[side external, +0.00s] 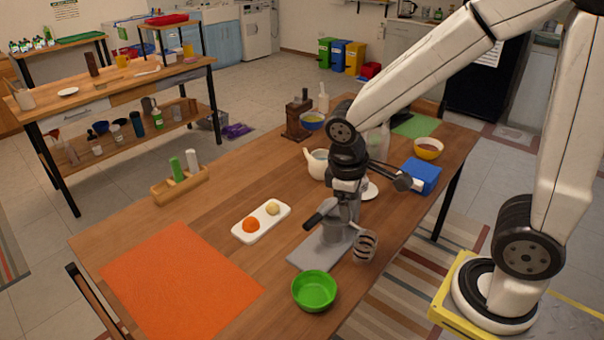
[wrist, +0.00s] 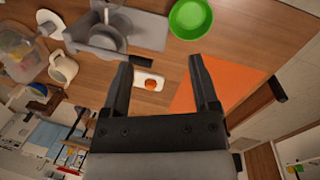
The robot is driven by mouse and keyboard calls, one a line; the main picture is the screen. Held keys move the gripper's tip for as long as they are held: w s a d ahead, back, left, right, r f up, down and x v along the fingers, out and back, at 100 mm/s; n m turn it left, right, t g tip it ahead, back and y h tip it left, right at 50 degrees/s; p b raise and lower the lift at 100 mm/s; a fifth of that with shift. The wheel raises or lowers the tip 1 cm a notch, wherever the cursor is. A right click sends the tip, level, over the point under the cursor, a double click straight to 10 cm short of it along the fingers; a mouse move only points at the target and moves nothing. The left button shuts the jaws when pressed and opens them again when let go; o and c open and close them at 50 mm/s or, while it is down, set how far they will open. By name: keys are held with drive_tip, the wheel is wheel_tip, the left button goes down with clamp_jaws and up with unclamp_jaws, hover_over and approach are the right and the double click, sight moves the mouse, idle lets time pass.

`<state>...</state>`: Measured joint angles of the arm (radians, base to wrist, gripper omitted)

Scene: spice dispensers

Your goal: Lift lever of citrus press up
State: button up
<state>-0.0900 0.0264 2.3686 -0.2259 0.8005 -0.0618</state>
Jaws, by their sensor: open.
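The grey metal citrus press (side external: 342,216) stands on a flat grey base plate (side external: 312,252) near the table's front edge. A ribbed grey part (side external: 365,246) shows at its right. In the wrist view the press (wrist: 108,38) is at the upper left, outside the space between the fingers. My gripper (wrist: 158,62) is open and empty, its two black fingers apart. In the side view my wrist is just above and behind the press and covers part of it. Dark parts overlap there, so I cannot make out the lever's angle or any contact.
A green bowl (side external: 314,291) stands close in front of the press. A white tray (side external: 244,228) with an orange half and a pale item lies left, beside an orange mat (side external: 176,285).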

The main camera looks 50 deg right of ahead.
drive_tip(key=n+g+h, duration=0.1)
drive_tip(key=n+h, duration=0.1)
drive_tip(key=r+n+t+h, duration=0.1)
drive_tip(key=n+h, duration=0.9)
drive_tip(key=h, duration=0.4)
hover_over(305, 228)
drive_tip(key=a, duration=0.5)
wheel_tip(305, 228, down, 18)
drive_tip(key=shift+r, duration=0.25)
drive_tip(key=shift+d, duration=3.9)
clamp_jaws()
